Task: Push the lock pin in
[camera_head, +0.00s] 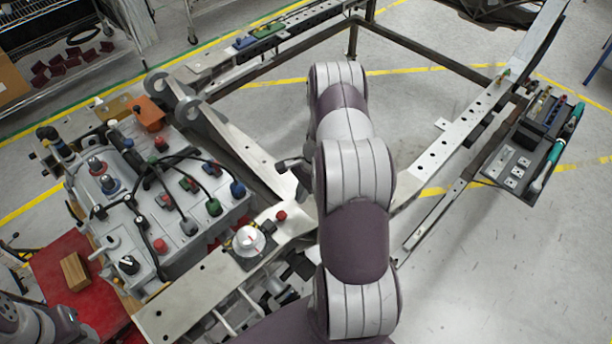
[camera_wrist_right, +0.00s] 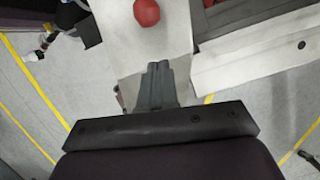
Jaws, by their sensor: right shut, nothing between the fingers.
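A small red round knob (camera_head: 281,216), which may be the lock pin's head, sits on the pale metal plate of the chassis frame. It shows in the right wrist view (camera_wrist_right: 147,12) at the top edge, on a pale plate (camera_wrist_right: 150,45). My right gripper (camera_head: 282,164) is above the frame, farther back than the knob in the head view. Its dark fingers (camera_wrist_right: 158,66) are shut and empty, pointing toward the plate, with the knob beyond their tips and apart from them. My right arm hides part of the frame. My left gripper is out of view.
A white dial (camera_head: 249,240) stands on the frame left of the knob. A grey fixture box (camera_head: 150,215) with cables and coloured knobs fills the left. A wooden block (camera_head: 75,271) lies on a red surface. A dark tool panel (camera_head: 530,145) is at right.

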